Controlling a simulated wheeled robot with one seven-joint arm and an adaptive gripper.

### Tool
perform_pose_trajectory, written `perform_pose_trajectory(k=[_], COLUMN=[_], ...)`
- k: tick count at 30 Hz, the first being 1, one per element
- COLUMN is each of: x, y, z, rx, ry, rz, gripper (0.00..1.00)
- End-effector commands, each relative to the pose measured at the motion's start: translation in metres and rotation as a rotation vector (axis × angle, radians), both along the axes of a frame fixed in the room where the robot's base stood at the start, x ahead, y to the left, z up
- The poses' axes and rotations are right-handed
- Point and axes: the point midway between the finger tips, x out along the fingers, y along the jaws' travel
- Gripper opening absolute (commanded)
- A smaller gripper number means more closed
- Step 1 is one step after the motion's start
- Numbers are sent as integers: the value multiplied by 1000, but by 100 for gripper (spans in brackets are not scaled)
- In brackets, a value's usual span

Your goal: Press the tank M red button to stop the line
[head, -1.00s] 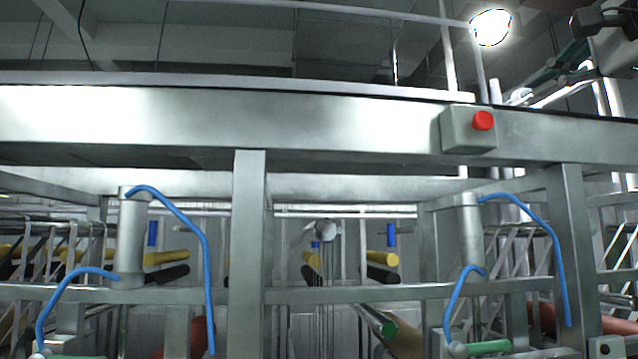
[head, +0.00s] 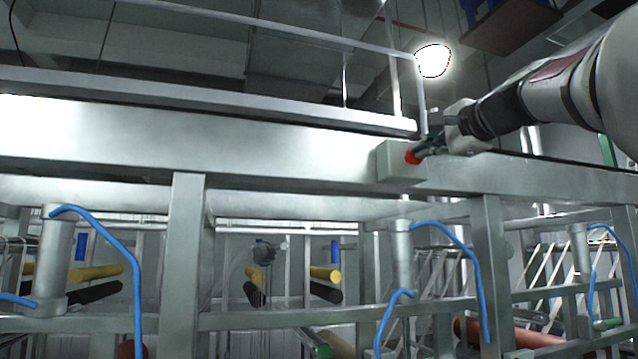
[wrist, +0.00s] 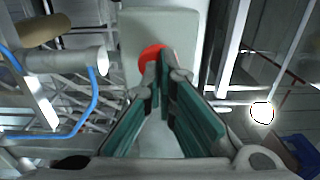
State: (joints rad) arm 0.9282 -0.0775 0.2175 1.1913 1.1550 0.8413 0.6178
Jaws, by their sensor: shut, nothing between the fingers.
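The red button (head: 412,156) sits on the front of a grey box (head: 393,163) fixed to the long steel beam. My gripper (head: 420,151) is at the button from its right side, with its fingertips at or very near the red cap. In the wrist view the red button (wrist: 150,56) shows behind the fingertips and is partly covered by them, on the pale box (wrist: 185,22). My gripper (wrist: 160,58) is shut and empty, its green-padded fingers together at the tips. I cannot tell whether the button is pressed in.
The steel beam (head: 260,145) runs across the view, with upright posts (head: 183,250) below it. Blue hoses (head: 465,260) and grey cylinders hang under it. A bright lamp (head: 433,61) is above. Free space lies in front of the beam.

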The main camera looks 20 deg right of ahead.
Motion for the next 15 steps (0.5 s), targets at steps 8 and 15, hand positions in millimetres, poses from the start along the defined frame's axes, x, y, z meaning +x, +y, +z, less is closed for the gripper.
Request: perform_pose_trajectory(k=[8,15], x=[7,22], y=[0,1], z=[0,1], rx=[3,2], ry=[2,-1], rz=[4,1], gripper=[0,0])
